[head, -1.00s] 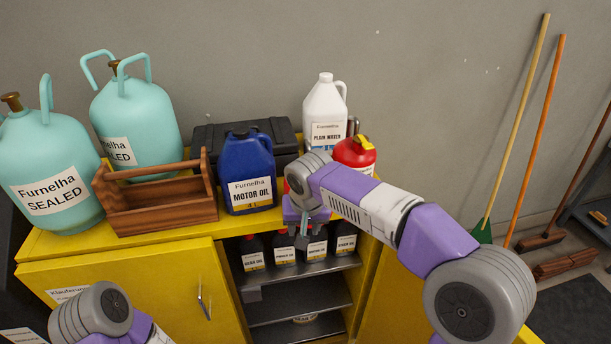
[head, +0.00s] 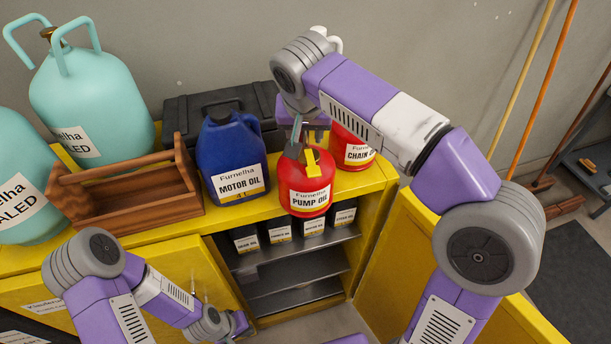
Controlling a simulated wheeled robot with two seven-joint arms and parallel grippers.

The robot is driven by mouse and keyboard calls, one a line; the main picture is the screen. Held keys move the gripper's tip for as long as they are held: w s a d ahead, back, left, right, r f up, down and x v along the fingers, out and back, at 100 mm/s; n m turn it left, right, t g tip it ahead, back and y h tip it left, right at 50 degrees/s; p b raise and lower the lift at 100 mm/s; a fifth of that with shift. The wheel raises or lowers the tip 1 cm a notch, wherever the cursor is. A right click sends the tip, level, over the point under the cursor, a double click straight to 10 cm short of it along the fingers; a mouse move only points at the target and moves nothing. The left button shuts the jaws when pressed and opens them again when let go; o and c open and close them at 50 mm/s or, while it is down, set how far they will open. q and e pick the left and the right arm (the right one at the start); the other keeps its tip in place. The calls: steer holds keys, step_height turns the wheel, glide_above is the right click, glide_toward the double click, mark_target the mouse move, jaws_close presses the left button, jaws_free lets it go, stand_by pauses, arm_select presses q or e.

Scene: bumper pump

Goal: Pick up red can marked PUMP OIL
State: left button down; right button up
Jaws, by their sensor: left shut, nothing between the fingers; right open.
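The red can marked PUMP OIL (head: 305,188) stands upright on the yellow cabinet top near its front edge, with a yellow spout or cap piece on top. My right gripper (head: 297,138) is open, pointing down at the top of this can. Its fingers overlap the can's top in the picture; I cannot tell whether they touch it. My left gripper (head: 238,325) is shut and empty, low in front of the cabinet, partly at the bottom of the view.
A blue MOTOR OIL jug (head: 232,160) stands close left of the can. A red CHAIN OIL can (head: 352,148) stands behind right. A wooden tote (head: 140,200), black case (head: 190,105) and teal cylinders (head: 90,105) stand further left.

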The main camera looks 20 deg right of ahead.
mark_target(306, 139)
steer(key=x, duration=0.4)
steer(key=shift+w+d+f, duration=0.1)
steer(key=shift+d+f, duration=0.05)
jaws_close()
stand_by(1.1)
